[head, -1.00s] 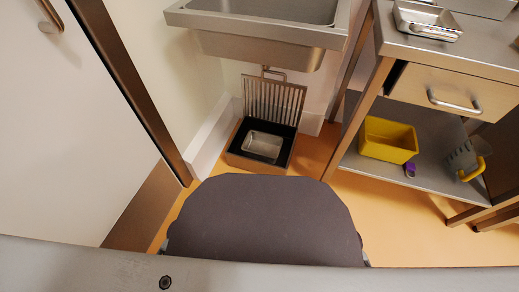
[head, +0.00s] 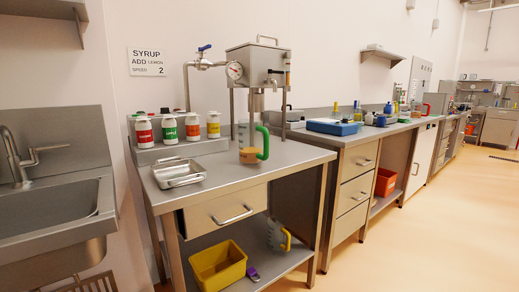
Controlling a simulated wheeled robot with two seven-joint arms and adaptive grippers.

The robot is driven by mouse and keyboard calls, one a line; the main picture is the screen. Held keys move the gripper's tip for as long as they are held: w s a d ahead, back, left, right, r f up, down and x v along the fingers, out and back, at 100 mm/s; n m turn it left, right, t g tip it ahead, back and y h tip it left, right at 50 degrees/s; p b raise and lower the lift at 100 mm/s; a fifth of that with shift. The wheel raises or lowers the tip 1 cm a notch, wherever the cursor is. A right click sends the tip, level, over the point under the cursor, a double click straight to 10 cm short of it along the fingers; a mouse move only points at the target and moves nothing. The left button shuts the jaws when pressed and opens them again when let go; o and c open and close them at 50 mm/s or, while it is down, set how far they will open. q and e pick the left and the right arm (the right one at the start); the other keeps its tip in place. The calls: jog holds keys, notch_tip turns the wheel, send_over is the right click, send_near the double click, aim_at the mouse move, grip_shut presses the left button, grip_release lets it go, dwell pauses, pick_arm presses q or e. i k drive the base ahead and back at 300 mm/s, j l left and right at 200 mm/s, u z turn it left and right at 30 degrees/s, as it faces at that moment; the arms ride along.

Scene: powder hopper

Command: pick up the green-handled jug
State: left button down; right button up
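The green-handled jug (head: 246,138) stands upright on the steel counter under the hopper. It is clear, with an orange-brown part low down, and its green handle (head: 263,142) faces right. The hopper (head: 258,66) is a steel box on legs with a round gauge, and its outlet hangs over or close to the jug. Neither of my grippers shows in the head view.
A steel tray (head: 179,172) sits on the counter left of the jug. Several bottles with coloured labels (head: 169,129) stand on a ledge behind. A yellow bin (head: 218,266) and a yellow-handled jug (head: 276,236) are on the lower shelf. Floor (head: 400,240) at right is clear.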

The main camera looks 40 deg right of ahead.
aim_at(254, 138)
jog(key=z, duration=1.4)
